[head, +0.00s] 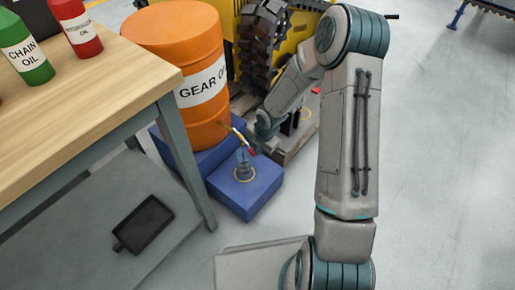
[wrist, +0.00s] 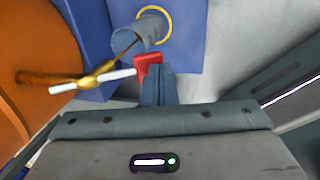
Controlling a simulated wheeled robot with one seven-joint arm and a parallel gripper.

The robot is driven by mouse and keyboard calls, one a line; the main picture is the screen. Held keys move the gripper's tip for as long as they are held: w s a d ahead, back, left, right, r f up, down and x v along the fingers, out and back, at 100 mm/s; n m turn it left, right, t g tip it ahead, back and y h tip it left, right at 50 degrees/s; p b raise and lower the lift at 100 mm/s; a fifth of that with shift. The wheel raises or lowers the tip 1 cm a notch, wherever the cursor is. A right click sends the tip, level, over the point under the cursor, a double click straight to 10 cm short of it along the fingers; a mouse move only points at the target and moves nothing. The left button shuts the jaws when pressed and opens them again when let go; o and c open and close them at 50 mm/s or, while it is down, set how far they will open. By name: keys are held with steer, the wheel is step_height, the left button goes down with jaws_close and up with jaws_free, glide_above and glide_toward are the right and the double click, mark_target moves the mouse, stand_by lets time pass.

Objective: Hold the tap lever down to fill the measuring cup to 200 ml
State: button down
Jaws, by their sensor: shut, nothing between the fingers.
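The orange gear oil drum (head: 195,112) stands on a blue base, with its brass tap (wrist: 98,78) sticking out of its side. The tap's pale lever (wrist: 122,73) ends in a red tip (wrist: 148,64), which also shows in the head view (head: 252,152). The clear grey measuring cup (head: 243,166) stands on the blue block below the tap; the wrist view shows it too (wrist: 142,40). Its fill level is too small to read. My gripper (wrist: 159,72) is shut and empty, its fingertips right at the red tip; I cannot tell whether they press on it.
The blue block (head: 262,196) bears a yellow ring (wrist: 168,12) around the cup's place. A wooden workbench (head: 95,90) with a green bottle (head: 28,58) and a red bottle (head: 80,30) is on the left. A yellow tracked machine (head: 262,40) stands behind.

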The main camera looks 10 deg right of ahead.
stand_by(0.8)
steer(key=shift+p+v, duration=0.8)
steer(key=shift+p, duration=0.1)
steer(key=shift+w+a, duration=0.15)
steer(key=s+d+p+v, duration=0.1)
steer(key=p+v, duration=0.8)
steer(key=v, duration=0.5)
steer(key=shift+s+d+f, duration=0.2)
steer(key=shift+s+f, duration=0.15)
steer(key=shift+s, duration=0.05)
steer(key=s+d+r+m+h+p, duration=0.1)
steer(key=s+d+r+m+p, duration=0.2)
steer(key=r, duration=0.5)
steer(key=r+m+h+p, duration=0.2)
steer(key=r+m+p, duration=0.25)
steer(key=r, duration=0.35)
steer(key=s+r+m+p, duration=0.5)
steer(key=r+m, duration=0.1)
steer(key=r, duration=0.5)
steer(key=s+r+m+p, duration=0.6)
steer(key=r+m, duration=0.1)
steer(key=r, duration=0.5)
steer(key=s+a+r+m+y+p, duration=0.1)
steer(key=s+r+m+p, duration=0.4)
steer(key=r, duration=0.6)
steer(key=shift+s+r+m+t+p, duration=0.25)
steer(key=shift+s+m+t+p, duration=0.15)
steer(key=shift+m+p, duration=0.25)
